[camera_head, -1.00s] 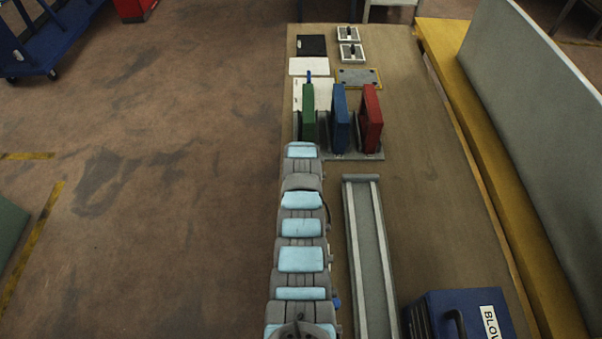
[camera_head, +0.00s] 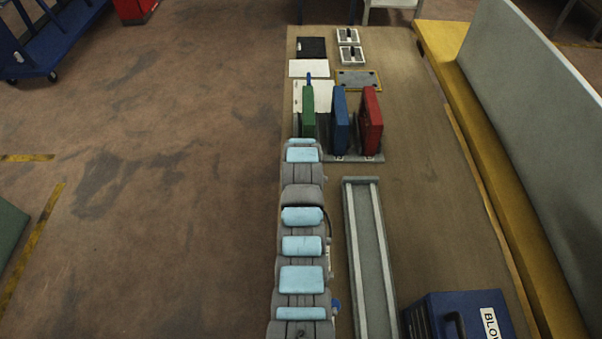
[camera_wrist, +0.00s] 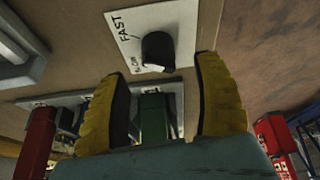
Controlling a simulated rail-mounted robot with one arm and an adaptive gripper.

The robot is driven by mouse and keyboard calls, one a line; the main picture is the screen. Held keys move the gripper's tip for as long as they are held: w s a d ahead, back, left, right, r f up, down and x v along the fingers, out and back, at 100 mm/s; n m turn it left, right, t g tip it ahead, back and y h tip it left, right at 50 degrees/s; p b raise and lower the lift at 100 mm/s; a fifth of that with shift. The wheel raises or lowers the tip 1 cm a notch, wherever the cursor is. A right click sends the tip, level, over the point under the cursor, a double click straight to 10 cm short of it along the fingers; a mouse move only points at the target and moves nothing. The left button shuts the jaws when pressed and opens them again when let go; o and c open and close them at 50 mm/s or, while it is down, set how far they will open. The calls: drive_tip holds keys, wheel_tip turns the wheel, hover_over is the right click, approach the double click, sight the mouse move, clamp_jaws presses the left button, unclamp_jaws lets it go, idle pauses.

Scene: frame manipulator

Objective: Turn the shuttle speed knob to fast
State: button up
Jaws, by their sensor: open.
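In the wrist view a black knob (camera_wrist: 158,50) sits on a white label plate (camera_wrist: 183,28). The word FAST is printed on the plate, left of and above the knob; other lettering at its lower left is too blurred to read surely. The knob's exact pointing is hard to tell. My gripper (camera_wrist: 164,74) is open, its two yellow fingers spread apart, with the knob ahead of and between their tips, apart from both. In the head view a white plate (camera_head: 325,96) shows partly behind the green block; its knob cannot be made out, and my gripper is hidden.
A green block (camera_head: 308,112), a blue block (camera_head: 340,120) and a red block (camera_head: 370,118) stand upright side by side close to my arm. A grey channel (camera_head: 370,255) and a blue box (camera_head: 460,315) lie nearer. The tabletop right of the blocks is clear.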

drive_tip(key=v, duration=0.7)
drive_tip(key=shift+r, duration=0.2)
idle(0.6)
